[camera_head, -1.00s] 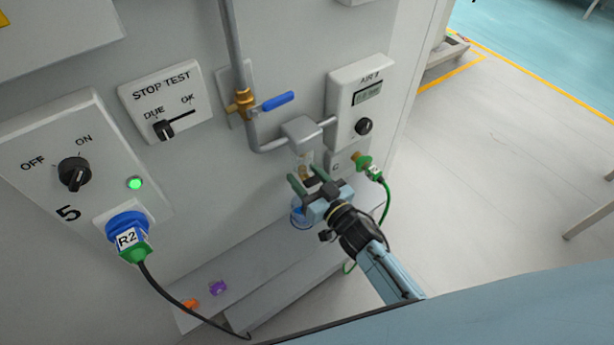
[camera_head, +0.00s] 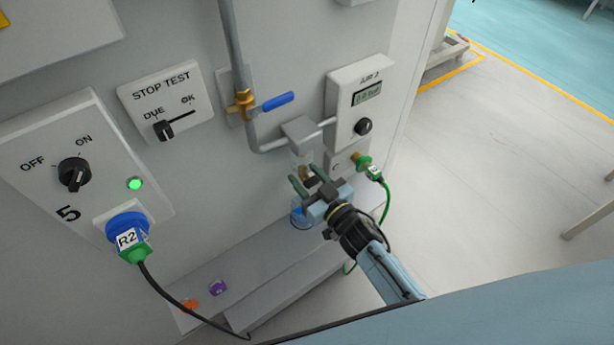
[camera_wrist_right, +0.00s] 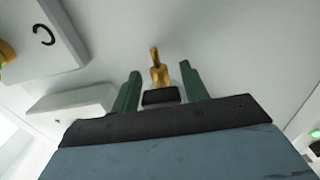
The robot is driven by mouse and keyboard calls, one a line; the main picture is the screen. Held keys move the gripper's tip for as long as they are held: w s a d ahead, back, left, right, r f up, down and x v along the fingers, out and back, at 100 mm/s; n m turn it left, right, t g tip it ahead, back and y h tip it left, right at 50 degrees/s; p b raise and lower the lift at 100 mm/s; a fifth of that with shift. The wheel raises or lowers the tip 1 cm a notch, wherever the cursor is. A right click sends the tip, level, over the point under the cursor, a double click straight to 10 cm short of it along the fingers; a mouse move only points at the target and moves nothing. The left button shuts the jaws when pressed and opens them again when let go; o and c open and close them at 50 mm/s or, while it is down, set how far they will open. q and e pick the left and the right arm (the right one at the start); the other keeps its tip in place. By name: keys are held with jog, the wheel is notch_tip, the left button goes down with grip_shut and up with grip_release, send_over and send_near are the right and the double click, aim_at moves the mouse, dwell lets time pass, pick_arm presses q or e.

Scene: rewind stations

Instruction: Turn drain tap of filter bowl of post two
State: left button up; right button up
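The filter under the grey pipe housing (camera_head: 300,131) has a clear bowl (camera_head: 301,158), largely hidden by my right gripper. A small brass drain tap (camera_wrist_right: 158,70) shows in the right wrist view, pointing away from me. My right gripper (camera_head: 308,181) is at the bowl's lower end, its two green fingers apart. In the wrist view the gripper (camera_wrist_right: 160,85) is open, with the tap between the fingers and visible gaps on both sides. A blue-tinted cup (camera_head: 299,217) stands below, partly behind the gripper. My left gripper is not in view.
An AIR 2 panel (camera_head: 361,100) with display and black knob is right of the pipe. A blue-handled valve (camera_head: 277,102) sits above left. A green connector and cable (camera_head: 374,173) hang close at right. A grey ledge (camera_head: 250,270) runs below, with orange and purple items.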

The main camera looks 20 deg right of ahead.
jog(key=shift+o, duration=0.9)
jog(key=v, duration=1.3)
jog(key=shift+s+p, duration=0.2)
jog(key=shift+p, duration=0.25)
